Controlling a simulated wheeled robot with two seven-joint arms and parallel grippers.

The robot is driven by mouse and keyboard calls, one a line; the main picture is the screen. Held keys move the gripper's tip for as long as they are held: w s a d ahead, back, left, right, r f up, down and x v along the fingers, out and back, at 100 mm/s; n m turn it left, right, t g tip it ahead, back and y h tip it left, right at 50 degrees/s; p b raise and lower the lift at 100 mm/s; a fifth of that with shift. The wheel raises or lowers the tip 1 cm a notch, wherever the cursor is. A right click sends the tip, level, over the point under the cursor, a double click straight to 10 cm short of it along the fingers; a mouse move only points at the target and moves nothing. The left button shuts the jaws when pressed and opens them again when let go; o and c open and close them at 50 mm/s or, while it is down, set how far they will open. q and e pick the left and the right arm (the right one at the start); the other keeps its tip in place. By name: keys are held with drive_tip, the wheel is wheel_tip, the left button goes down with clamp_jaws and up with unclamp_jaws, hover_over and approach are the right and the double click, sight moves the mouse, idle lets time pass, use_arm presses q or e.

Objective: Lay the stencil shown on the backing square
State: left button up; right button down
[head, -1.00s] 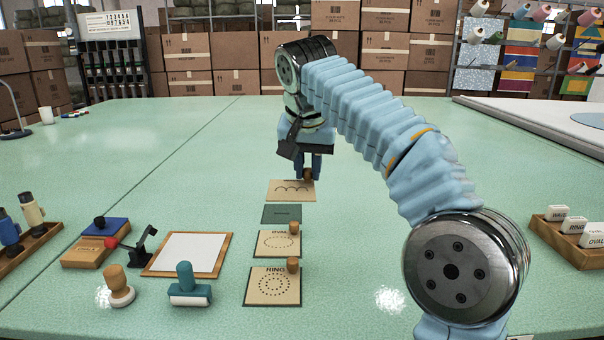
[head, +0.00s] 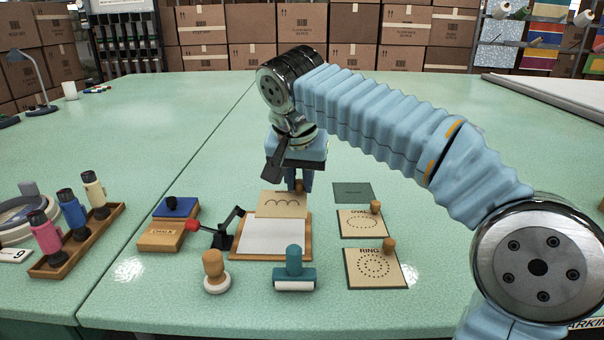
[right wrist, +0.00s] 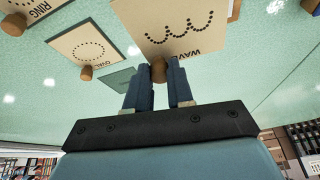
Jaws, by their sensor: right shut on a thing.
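The stencil marked WAVE, a tan card with dotted arcs, shows in the head view (head: 281,206) and in the right wrist view (right wrist: 180,28). My right gripper (head: 299,185) is shut on its wooden knob (right wrist: 158,72). In the head view the stencil overlaps the far part of the white backing square (head: 272,238), which lies in a wooden frame. I cannot tell whether it touches the backing. The OVAL stencil (head: 353,224) and the RING stencil (head: 368,276) lie to the right with their knobs up. My left gripper is not in view.
An empty dark green mat (head: 353,193) lies beyond the OVAL stencil. A small black lever arm with a red ball (head: 193,225) stands left of the backing. A wooden-handled stamp (head: 214,271) and a teal roller (head: 294,270) stand in front. A bottle rack (head: 80,241) is at left.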

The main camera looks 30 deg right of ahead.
sight(288, 198)
drive_tip(key=shift+a+f+b, duration=0.1)
drive_tip(key=shift+f+b, duration=1.05)
drive_tip(key=shift+f, duration=0.3)
wheel_tip(288, 198, down, 2)
drive_tip(key=shift+w+b, duration=0.1)
drive_tip(key=shift+b, duration=0.85)
drive_tip(key=shift+w+a+f, duration=0.45)
drive_tip(key=shift+a+f, duration=0.15)
drive_tip(key=shift+a, duration=0.15)
drive_tip(key=c, duration=0.9)
unclamp_jaws()
drive_tip(key=p+v, duration=0.3)
drive_tip(key=v, duration=1)
drive_tip(key=shift+r, duration=0.1)
drive_tip(key=shift+s+r, duration=0.15)
drive_tip(key=shift+r, duration=0.15)
